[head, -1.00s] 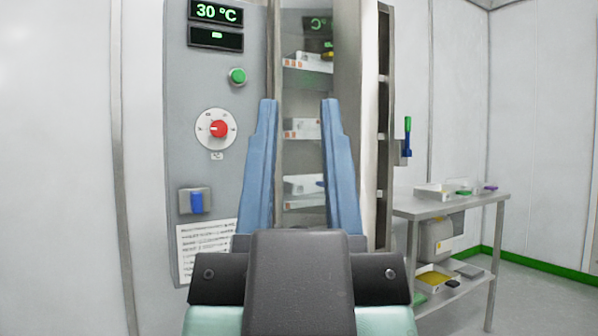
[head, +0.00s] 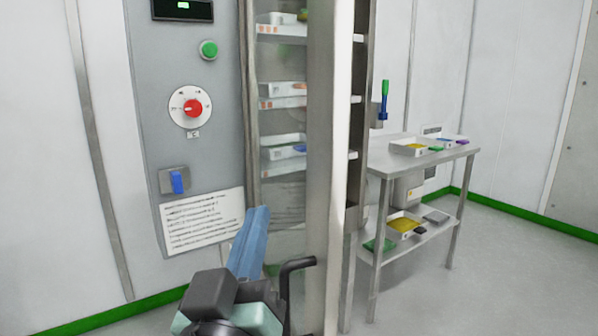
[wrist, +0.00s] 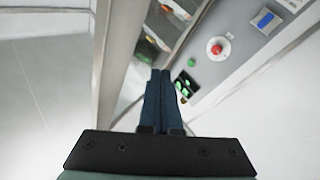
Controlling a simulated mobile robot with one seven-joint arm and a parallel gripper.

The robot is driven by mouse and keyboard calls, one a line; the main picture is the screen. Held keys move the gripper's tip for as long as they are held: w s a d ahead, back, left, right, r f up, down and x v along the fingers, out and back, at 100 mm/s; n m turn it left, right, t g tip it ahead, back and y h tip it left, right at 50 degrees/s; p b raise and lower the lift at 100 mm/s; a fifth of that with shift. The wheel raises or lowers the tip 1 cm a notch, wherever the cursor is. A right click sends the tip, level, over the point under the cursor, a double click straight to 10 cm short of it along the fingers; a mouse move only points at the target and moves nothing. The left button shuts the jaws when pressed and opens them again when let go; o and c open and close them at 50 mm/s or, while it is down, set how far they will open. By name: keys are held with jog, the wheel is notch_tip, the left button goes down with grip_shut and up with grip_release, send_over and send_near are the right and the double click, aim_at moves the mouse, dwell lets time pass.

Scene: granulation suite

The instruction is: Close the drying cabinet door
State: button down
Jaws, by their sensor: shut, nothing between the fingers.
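The drying cabinet door (head: 332,170) stands ajar, with its pale frame edge towards me. Shelves show to the left of this frame, and shelf ends show in a narrow gap to its right. My gripper (head: 258,212) is low in front of the cabinet, left of the door's frame. Its blue fingers are together and empty. The wrist view shows the fingers (wrist: 160,74) side by side, with the door frame (wrist: 108,60) to their left. I cannot tell whether the fingers touch the door. A dark curved bar (head: 297,264) beside the lower frame may be a handle.
The control panel (head: 190,70) with a red knob (head: 192,107) is left of the door. A steel table (head: 440,157) with trays stands to the right. Open floor (head: 490,265) lies in front of and beyond the table.

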jog(key=s+a+f+n+g+h+p, duration=0.1)
jog(key=s+n+g+h+p, duration=0.3)
jog(key=p, duration=0.8)
jog(key=s+a+f+n+g+h+p, duration=0.15)
jog(key=s+n+p, duration=0.35)
jog(key=p, duration=0.7)
jog(key=n+p, duration=0.1)
jog(key=p, duration=0.1)
send_near(321, 226)
jog(key=w+a, duration=0.1)
jog(key=w, duration=0.3)
jog(key=d, duration=0.1)
jog(key=w+d, duration=0.1)
jog(key=d, duration=0.1)
jog(key=shift+p, duration=0.35)
jog(key=shift+w+d, duration=0.1)
jog(key=shift+d, duration=0.3)
